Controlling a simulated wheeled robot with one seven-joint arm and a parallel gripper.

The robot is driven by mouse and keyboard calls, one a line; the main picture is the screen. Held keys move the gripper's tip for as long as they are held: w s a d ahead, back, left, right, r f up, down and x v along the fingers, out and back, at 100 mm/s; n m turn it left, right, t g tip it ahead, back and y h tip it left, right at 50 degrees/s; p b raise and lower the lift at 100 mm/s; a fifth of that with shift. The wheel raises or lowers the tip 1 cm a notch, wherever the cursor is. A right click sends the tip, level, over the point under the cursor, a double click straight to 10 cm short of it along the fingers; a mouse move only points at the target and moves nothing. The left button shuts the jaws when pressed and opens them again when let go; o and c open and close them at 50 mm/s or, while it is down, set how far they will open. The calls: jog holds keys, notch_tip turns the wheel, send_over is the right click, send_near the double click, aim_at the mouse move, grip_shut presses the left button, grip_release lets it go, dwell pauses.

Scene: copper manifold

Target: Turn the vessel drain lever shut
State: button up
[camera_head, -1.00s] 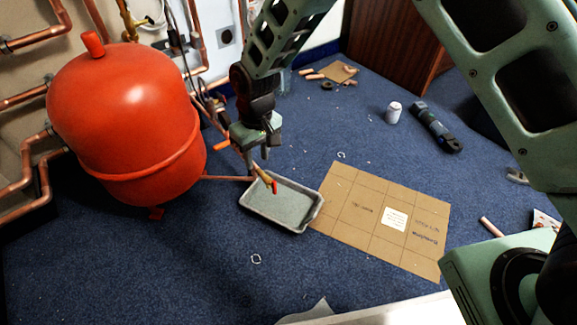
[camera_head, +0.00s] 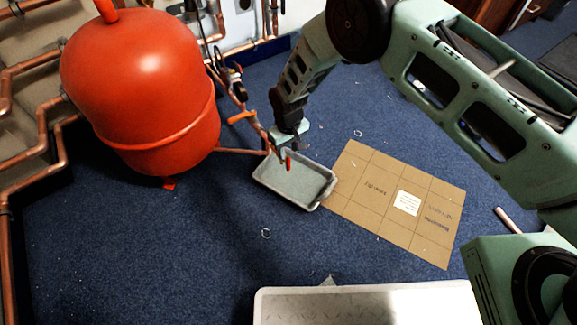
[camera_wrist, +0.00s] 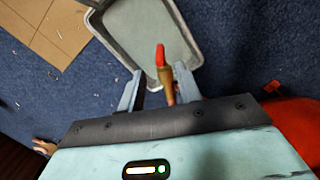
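The drain lever (camera_head: 289,163) is a small red handle at the end of a copper pipe, over a grey tray (camera_head: 262,184). In the wrist view the red lever (camera_wrist: 160,56) points up the picture from a brass valve body (camera_wrist: 168,84). My gripper (camera_wrist: 158,90) is open, with the brass body between its two fingers, nearer the right one. I cannot tell whether a finger touches it. In the head view my gripper (camera_head: 284,150) is right above the lever and hides most of the brass. The red vessel (camera_head: 145,85) stands to the left.
Copper pipes and an orange lever (camera_head: 241,117) are between the vessel and my arm. A marked cardboard sheet (camera_head: 380,222) lies right of the tray. A pale ribbed surface (camera_head: 370,300) is at the front. The blue carpet in front of the vessel is mostly clear.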

aim_at(288, 163)
notch_tip(288, 163, down, 8)
jog(key=b, duration=0.3)
grip_shut()
